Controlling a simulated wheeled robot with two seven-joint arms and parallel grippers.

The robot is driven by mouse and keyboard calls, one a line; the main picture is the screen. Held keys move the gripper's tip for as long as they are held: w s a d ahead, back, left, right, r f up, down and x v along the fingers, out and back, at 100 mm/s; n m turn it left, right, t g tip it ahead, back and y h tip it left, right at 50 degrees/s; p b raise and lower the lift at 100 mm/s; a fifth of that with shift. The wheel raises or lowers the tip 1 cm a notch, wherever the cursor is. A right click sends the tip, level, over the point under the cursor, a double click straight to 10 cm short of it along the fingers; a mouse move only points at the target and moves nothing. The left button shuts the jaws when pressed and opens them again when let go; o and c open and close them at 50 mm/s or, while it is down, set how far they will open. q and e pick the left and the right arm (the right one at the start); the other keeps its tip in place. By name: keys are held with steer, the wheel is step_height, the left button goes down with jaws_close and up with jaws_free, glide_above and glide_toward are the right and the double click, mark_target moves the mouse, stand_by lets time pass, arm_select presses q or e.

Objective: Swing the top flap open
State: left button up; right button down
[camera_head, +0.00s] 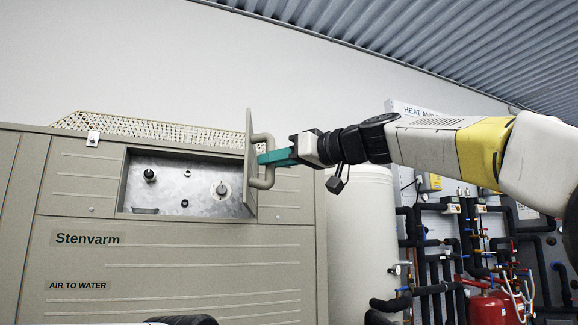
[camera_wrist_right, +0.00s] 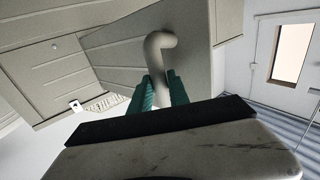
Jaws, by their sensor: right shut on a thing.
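The top flap (camera_head: 250,166) of the beige Stenvarm unit stands swung out, seen nearly edge-on at the right side of the opening. Its bent handle (camera_head: 268,176) sticks out to the right. My right gripper (camera_head: 264,158) has its green fingers at that handle, shut on it. In the right wrist view the flap panel (camera_wrist_right: 190,50) is behind the handle (camera_wrist_right: 157,48), whose lower end runs between the green fingers (camera_wrist_right: 160,92). The open recess (camera_head: 188,184) shows a metal back plate with several fittings. My left gripper does not show.
The unit's front (camera_head: 180,270) fills the lower left, with a mesh guard (camera_head: 160,130) on top. A pale cylindrical tank (camera_head: 362,235) stands right of it. Black pipes and a red vessel (camera_head: 492,308) are further right. In the head view my right arm crosses the upper right.

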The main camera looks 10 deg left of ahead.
steer(key=w+d, duration=0.4)
steer(key=d, duration=0.3)
steer(key=shift+w, duration=0.15)
steer(key=c, duration=1.2)
jaws_free()
steer(key=shift+o, duration=0.2)
